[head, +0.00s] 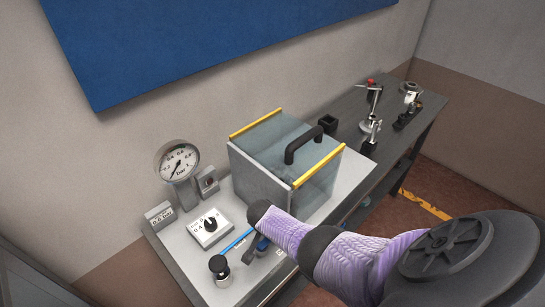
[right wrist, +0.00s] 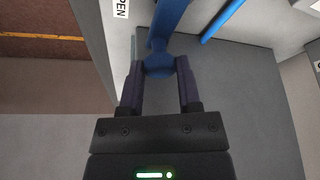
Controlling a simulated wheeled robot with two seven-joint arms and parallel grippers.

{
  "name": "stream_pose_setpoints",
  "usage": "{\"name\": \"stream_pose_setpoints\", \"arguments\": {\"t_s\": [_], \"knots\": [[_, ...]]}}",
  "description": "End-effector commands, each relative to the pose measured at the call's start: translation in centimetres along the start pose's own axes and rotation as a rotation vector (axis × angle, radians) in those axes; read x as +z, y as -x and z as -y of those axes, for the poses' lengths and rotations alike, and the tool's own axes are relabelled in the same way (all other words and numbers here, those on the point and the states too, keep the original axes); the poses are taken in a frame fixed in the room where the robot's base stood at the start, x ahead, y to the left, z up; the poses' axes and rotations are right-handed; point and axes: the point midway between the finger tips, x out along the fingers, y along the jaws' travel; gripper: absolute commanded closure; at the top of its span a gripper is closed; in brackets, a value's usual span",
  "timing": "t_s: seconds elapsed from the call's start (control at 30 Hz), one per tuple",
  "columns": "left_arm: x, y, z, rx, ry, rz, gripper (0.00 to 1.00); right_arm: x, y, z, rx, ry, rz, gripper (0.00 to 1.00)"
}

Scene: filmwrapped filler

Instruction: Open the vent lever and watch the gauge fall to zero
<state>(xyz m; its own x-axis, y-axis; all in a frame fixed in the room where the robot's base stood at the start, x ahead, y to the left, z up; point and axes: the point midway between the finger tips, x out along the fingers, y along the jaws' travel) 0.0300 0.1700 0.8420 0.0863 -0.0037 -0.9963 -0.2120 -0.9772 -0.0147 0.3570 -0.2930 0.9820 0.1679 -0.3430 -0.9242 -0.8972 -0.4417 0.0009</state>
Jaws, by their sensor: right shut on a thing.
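The blue vent lever (right wrist: 168,22) is in the right wrist view, its rounded end between the fingers of my right gripper (right wrist: 159,80). The gripper is shut on that end. In the head view my right arm hides most of the lever and the gripper; a small blue part (head: 263,243) shows below the arm. The round pressure gauge (head: 177,160) stands at the back left of the panel. Its dark needle seems to point down and left, near the low end; the exact reading is too small to tell. My left gripper is not in view.
A clear box (head: 285,163) with yellow edges and a black handle stands beside my right arm. Metal fittings (head: 371,130) stand farther along the bench.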

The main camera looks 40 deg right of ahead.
Motion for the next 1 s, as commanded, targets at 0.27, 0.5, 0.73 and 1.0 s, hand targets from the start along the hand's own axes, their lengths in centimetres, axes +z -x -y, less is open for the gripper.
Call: {"name": "stream_pose_setpoints", "arguments": {"t_s": [0.27,0.5,0.73,1.0], "knots": [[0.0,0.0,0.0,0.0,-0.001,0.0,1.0,-0.1,0.1,0.0,-0.001,-0.003,-0.003,1.0],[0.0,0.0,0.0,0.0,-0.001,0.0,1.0,-0.1,0.1,0.0,0.0,-0.003,-0.002,0.23],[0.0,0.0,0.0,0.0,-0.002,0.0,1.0,-0.1,0.0,0.0,0.0,-0.002,-0.001,0.23],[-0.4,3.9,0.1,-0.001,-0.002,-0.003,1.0,-0.4,4.3,0.1,-0.003,-0.001,-0.001,0.23]]}}
